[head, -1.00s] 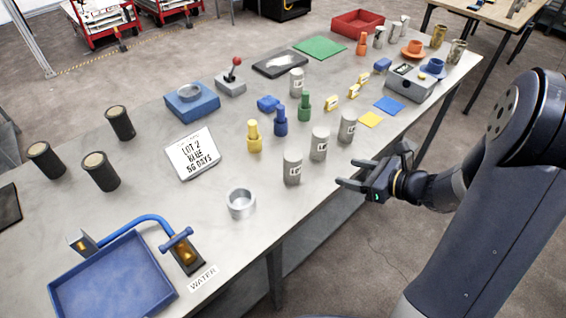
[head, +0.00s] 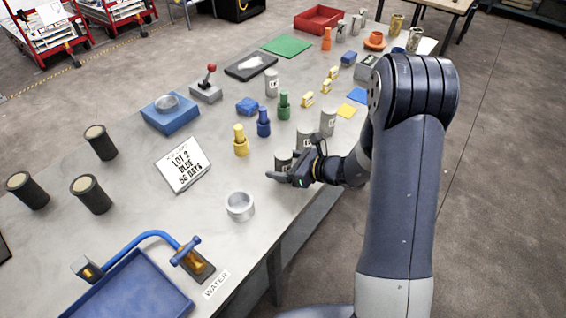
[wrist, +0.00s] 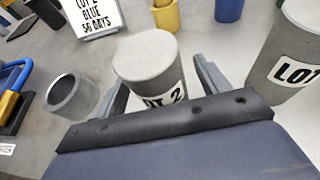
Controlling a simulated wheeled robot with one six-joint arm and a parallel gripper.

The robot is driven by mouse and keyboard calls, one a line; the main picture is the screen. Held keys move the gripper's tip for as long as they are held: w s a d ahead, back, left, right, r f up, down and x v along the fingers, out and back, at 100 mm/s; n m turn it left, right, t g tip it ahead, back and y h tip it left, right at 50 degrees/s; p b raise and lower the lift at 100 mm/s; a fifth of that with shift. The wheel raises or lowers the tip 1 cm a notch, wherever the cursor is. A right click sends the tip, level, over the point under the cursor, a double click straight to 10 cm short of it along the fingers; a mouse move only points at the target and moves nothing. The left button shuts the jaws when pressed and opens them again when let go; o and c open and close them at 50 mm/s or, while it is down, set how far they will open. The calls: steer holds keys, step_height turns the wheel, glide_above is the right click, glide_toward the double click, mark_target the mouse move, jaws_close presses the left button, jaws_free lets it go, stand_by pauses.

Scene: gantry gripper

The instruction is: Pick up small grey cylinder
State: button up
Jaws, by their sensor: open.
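Several similar grey cylinders stand upright on the table. The nearest grey cylinder (head: 283,157) is partly hidden by my gripper (head: 283,168) in the head view. In the wrist view this cylinder (wrist: 147,56) shows a flat top and a white label ending in "2". My gripper (wrist: 162,78) is open, with one finger on each side of the cylinder. Its lower part is hidden by the gripper body. I cannot tell whether a finger touches it. Another grey cylinder (wrist: 292,50) with a "LOT" label stands just right of the right finger.
More grey cylinders (head: 328,122) stand behind. A hollow metal ring (head: 239,206) lies to the left. Yellow (head: 241,146), blue (head: 264,128) and green (head: 284,111) pieces stand farther back. A sign (head: 183,164) is at left, and a blue tray (head: 135,292) is at the front.

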steer(key=shift+c, duration=0.4)
steer(key=c, duration=1.3)
steer(key=shift+r, duration=0.1)
step_height(320, 180, up, 10)
steer(key=shift+f+b, duration=0.1)
steer(key=shift+b, duration=0.2)
steer(key=shift+w+d, duration=0.2)
steer(key=shift+d, duration=0.15)
steer(key=d+f+m+t+h, duration=0.2)
steer(key=d+m+t+h, duration=0.4)
steer(key=d, duration=0.8)
steer(key=m+h, duration=0.1)
steer(key=m, duration=0.1)
steer(key=shift+w+f+m+h, duration=0.3)
steer(key=shift+w+f+h, duration=0.1)
